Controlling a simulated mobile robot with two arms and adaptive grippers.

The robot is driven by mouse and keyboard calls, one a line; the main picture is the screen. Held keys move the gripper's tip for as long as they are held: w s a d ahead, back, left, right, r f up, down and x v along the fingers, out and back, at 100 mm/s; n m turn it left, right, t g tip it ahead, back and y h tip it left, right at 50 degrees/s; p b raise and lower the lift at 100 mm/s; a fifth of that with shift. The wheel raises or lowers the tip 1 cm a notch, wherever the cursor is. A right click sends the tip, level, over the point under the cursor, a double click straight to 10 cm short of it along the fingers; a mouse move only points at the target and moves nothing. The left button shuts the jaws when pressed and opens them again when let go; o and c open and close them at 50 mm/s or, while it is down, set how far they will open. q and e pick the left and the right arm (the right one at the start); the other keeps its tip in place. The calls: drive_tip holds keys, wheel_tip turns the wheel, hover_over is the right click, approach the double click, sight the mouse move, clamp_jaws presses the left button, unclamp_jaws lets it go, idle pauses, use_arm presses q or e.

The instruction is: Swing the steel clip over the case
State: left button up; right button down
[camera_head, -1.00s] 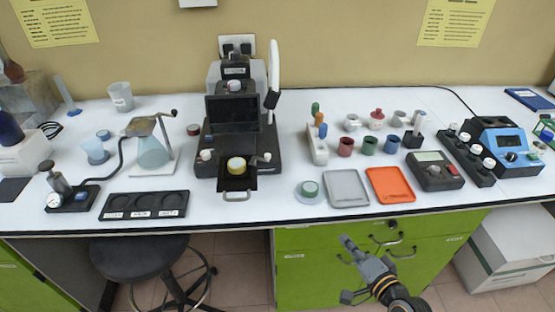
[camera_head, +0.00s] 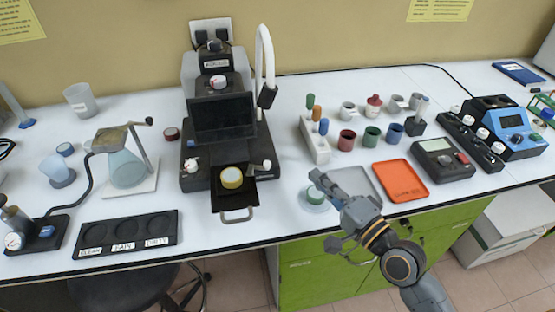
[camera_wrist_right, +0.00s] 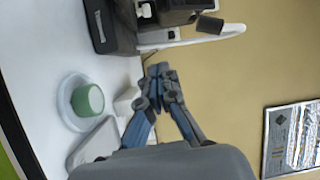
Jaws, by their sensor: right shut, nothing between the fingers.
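The steel clip (camera_head: 258,167) is a small metal lever with a round knob, at the right edge of the black stage tray. The round case (camera_head: 231,178) with a yellow rim and pale top sits on that tray. The clip points off to the side and does not cross the case's top. My right gripper (camera_head: 320,179) is shut and empty, over the table to the right of the clip and apart from it. Its closed fingers (camera_wrist_right: 157,73) also show in the right wrist view. My left gripper is not in view.
The microscope (camera_head: 221,121) with a white curved arm (camera_head: 263,55) stands behind the tray.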

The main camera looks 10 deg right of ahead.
sight(259, 168)
drive_tip(key=f+p+x, duration=0.1)
drive_tip(key=p+x, duration=0.2)
drive_tip(key=x, duration=0.7)
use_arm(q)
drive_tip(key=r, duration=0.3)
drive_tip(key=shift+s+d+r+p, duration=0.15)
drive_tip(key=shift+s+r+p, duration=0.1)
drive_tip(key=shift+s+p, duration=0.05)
use_arm(e)
drive_tip(key=s+a, duration=0.2)
drive_tip(key=a, duration=0.1)
drive_tip(key=shift+s+r, duration=0.2)
drive_tip(key=shift+s, duration=0.05)
